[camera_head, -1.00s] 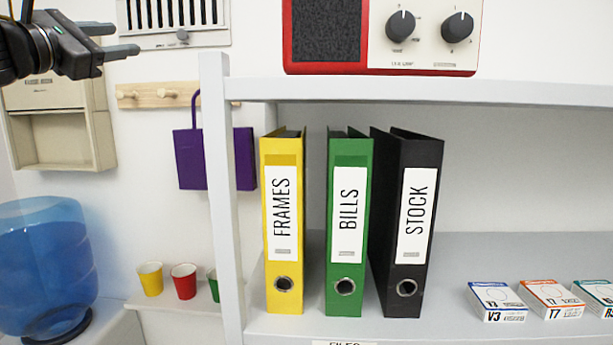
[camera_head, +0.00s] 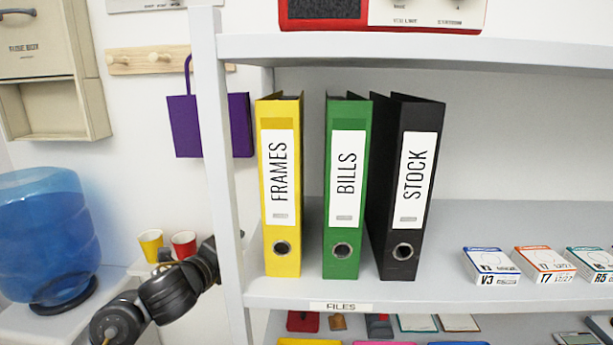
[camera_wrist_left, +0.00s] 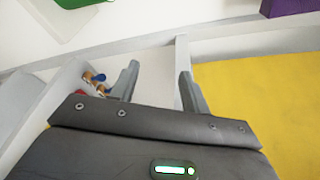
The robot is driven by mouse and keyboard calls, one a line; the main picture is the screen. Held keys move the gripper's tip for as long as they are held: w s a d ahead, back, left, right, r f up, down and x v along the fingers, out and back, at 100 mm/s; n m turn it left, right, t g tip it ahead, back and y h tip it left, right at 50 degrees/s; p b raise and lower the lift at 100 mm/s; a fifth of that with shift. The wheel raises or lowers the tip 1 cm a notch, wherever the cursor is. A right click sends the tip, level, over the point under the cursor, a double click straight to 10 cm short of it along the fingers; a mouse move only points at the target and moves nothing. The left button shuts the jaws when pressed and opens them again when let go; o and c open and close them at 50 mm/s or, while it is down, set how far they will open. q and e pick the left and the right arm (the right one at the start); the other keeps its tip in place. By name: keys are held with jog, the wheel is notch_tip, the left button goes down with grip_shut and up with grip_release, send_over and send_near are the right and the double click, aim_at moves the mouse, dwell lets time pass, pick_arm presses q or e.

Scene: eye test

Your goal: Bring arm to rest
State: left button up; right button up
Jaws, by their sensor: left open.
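My left arm shows at the lower left of the head view, its dark links reaching up to the shelf's left post (camera_head: 228,200). Its gripper cannot be made out there. In the left wrist view my left gripper (camera_wrist_left: 158,68) is open, its two grey fingers apart with nothing between them. A large yellow surface (camera_wrist_left: 260,110) lies to the right of the fingers; I cannot tell what it belongs to. My right gripper is in neither view.
Yellow (camera_head: 281,240), green (camera_head: 342,260) and black (camera_head: 400,265) binders stand on the shelf (camera_head: 440,285). Small boxes (camera_head: 490,265) lie right of them. A blue water bottle (camera_head: 45,240) and yellow (camera_head: 150,245) and red (camera_head: 184,243) cups are at left, near my arm. A purple object (camera_head: 185,130) hangs behind the post.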

pick_arm(q)
jog(key=s+a+f+n+g+y, duration=0.1)
jog(key=s+f+n+g, duration=0.1)
jog(key=s+f+n, duration=0.65)
jog(key=s+a+f+n+g+y, duration=0.15)
jog(key=s+f+n+g, duration=0.35)
jog(key=f, duration=0.7)
jog(key=s+a+f+n+g+y, duration=0.15)
jog(key=s+f+n, duration=0.25)
jog(key=s, duration=0.5)
jog(key=s+a+f+n+g, duration=0.2)
jog(key=s+f+n, duration=0.25)
jog(key=s, duration=0.45)
jog(key=s+a+f+n+g+y, duration=0.1)
jog(key=s+f+n+g, duration=0.2)
jog(key=s, duration=0.7)
notch_tip(320, 180, down, 28)
jog(key=s+a+f, duration=0.3)
jog(key=s+f, duration=1.2)
jog(key=s, duration=0.2)
jog(key=shift+m+g, duration=0.3)
jog(key=shift+g, duration=0.15)
